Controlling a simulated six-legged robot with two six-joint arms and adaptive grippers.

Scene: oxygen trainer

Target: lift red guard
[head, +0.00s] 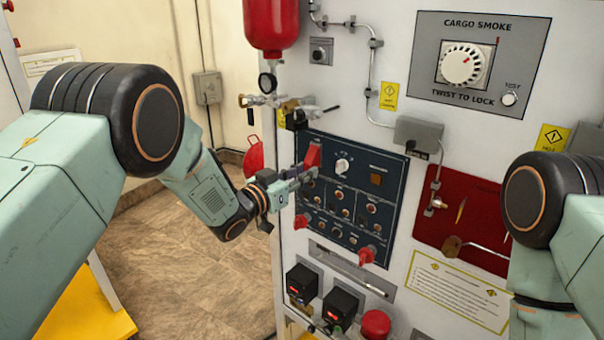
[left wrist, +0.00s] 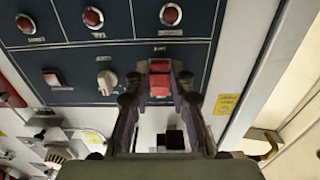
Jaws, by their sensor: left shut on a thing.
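The red guard (head: 313,156) is at the upper left of the dark blue switch panel (head: 326,214), and in the head view it sticks up above my gripper's fingertips. My left gripper (head: 304,177) reaches it from the left and is shut on it. In the left wrist view the red guard (left wrist: 160,80) sits between the two fingertips (left wrist: 159,92), one on each side. The switch beneath the guard is hidden. My right arm shows at the right edge of the head view, but its gripper is out of view.
A white rotary knob (head: 342,166) and an amber square (head: 376,179) are right of the guard. A brass valve (head: 294,113) and red bottle (head: 271,24) are above. Open floor (head: 180,245) lies to the left.

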